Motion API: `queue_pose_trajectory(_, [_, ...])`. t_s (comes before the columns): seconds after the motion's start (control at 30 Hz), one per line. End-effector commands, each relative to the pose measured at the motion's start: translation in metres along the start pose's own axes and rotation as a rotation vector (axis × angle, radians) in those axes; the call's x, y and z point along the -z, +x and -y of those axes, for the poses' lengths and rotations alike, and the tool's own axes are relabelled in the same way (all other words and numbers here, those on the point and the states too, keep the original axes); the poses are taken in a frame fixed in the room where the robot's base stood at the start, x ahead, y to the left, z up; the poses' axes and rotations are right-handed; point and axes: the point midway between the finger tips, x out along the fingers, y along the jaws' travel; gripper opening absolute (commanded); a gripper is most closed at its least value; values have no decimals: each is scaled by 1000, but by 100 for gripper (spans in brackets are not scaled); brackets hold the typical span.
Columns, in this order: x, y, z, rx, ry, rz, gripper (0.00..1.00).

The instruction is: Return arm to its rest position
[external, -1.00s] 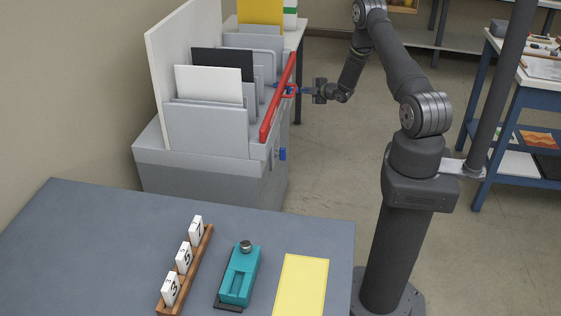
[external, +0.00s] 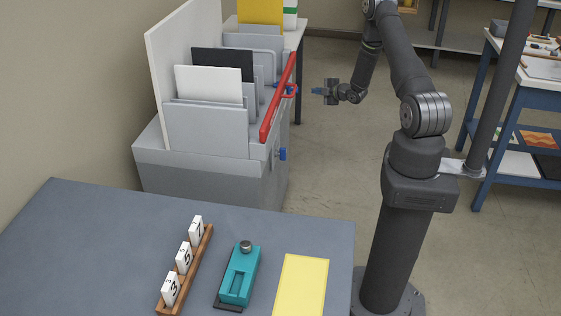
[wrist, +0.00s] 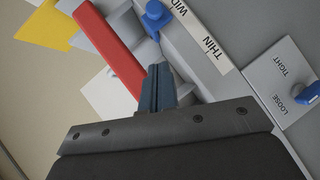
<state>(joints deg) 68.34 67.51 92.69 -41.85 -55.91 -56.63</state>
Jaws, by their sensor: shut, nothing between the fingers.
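My gripper (external: 317,91) is in the air to the right of the grey machine (external: 205,175), clear of its red bar (external: 278,98). Its blue fingers point left toward the machine, with a gap between them and the bar. The gripper is shut and empty. In the wrist view the shut fingers (wrist: 158,86) show in front of the red bar (wrist: 112,50) and a blue knob (wrist: 156,16) by the words THIN and WIDE, the second partly cut off.
Upright sheets and grey dividers stand in the machine. A second blue knob (wrist: 307,92) sits by LOOSE and TIGHT. The near table (external: 90,250) holds a numbered rack (external: 187,270), a teal device (external: 240,275) and a yellow sheet (external: 302,285). A blue shelf stands at right. Floor around my gripper is clear.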

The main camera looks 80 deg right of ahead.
Motion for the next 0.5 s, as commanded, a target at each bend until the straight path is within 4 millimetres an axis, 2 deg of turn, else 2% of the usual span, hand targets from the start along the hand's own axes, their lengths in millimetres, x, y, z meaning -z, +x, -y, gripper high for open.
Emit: queue_pose_trajectory(0.5, [0,94,0,-1,-1,-1,0])
